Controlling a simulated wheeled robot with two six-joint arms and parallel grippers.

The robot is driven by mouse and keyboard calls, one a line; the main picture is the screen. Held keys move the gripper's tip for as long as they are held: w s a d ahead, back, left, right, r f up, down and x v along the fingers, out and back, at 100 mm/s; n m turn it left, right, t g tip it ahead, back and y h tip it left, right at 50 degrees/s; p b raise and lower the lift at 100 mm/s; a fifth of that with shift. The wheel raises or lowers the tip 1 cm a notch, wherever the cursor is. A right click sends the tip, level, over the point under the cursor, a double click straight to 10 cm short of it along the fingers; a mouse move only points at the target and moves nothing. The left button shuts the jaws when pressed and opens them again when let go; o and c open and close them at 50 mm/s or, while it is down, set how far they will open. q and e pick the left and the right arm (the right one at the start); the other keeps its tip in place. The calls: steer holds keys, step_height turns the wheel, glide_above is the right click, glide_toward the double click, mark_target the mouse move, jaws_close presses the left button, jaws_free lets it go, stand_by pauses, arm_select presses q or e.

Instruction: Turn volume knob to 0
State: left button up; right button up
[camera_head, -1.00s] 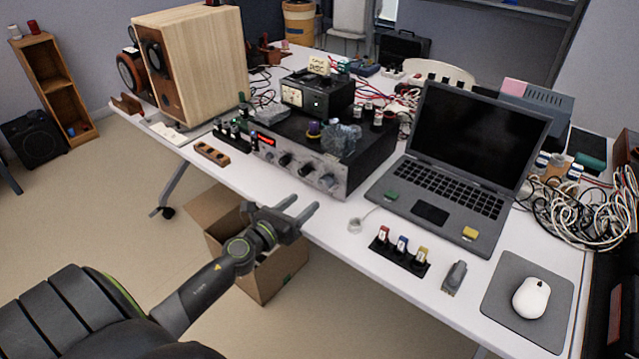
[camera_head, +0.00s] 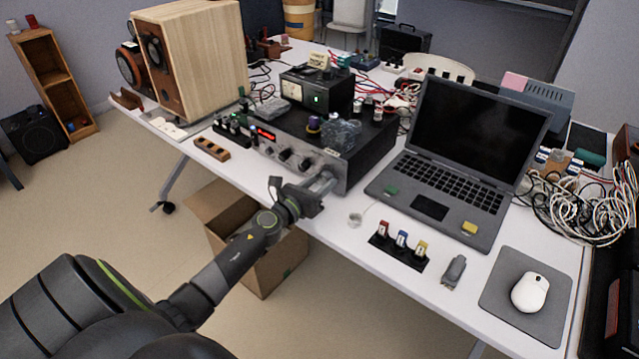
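The amplifier (camera_head: 365,160) is a dark box with a silver front panel and a red lit display (camera_head: 265,134). It stands on the white table. Several dark knobs line its front, among them one at mid-panel (camera_head: 285,154) and one further right (camera_head: 304,163). My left gripper (camera_head: 325,180) is at the right end of the panel, where the large silver knob sits. Its fingers cover that knob, so I cannot see whether they touch or grip it. Which knob is the volume knob is not readable. My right gripper is not in view.
A laptop (camera_head: 470,130) stands right of the amplifier, with a small rack of coloured pieces (camera_head: 400,245) in front. A wooden speaker (camera_head: 200,60) is at the left. An open cardboard box (camera_head: 270,275) sits on the floor below the table edge. Small items lie on the amplifier's top.

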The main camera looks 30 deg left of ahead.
arm_select(q)
steer(key=c, duration=0.6)
steer(key=shift+c, duration=0.2)
steer(key=shift+n, duration=0.3)
steer(key=n+p, duration=0.1)
steer(key=n, duration=0.2)
steer(key=shift+n, duration=0.4)
steer(key=n, duration=0.3)
steer(key=shift+n+p, duration=0.3)
steer(key=n+p, duration=0.1)
steer(key=n, duration=0.4)
steer(key=n+p, duration=0.2)
steer(key=n, duration=0.3)
steer(key=shift+n, duration=0.4)
